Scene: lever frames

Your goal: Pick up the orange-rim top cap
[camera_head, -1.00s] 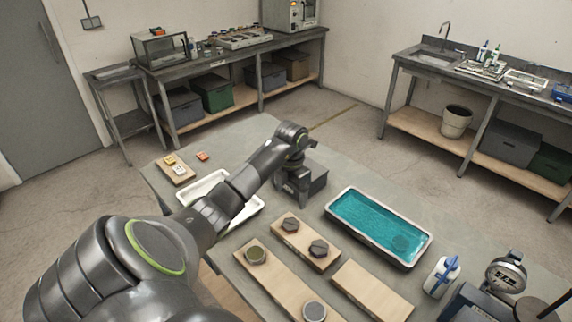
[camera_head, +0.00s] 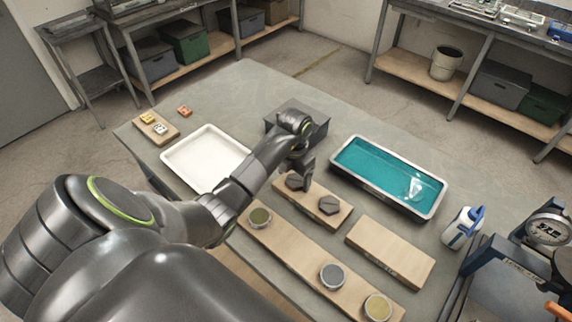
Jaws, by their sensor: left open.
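Two dark, roughly six-sided caps sit on a short wooden board (camera_head: 308,212). The left cap (camera_head: 293,183) is partly hidden by my left gripper, and the right cap (camera_head: 329,205) is in full view. I cannot make out an orange rim on either. My left gripper (camera_head: 303,172) points down just above the left cap and is open; I cannot tell if its fingers are around the cap. A long wooden board (camera_head: 296,251) in front carries round pieces: one olive-topped (camera_head: 260,218), one grey-topped (camera_head: 332,276) and one yellowish (camera_head: 377,306). My right gripper is out of view.
A teal-filled tray (camera_head: 438,208) stands behind right, an empty white tray (camera_head: 204,158) at left. A bare board (camera_head: 390,252), a white-and-blue bottle (camera_head: 462,228) and a gauge device (camera_head: 548,228) are at right. A small orange piece (camera_head: 184,111) lies far left.

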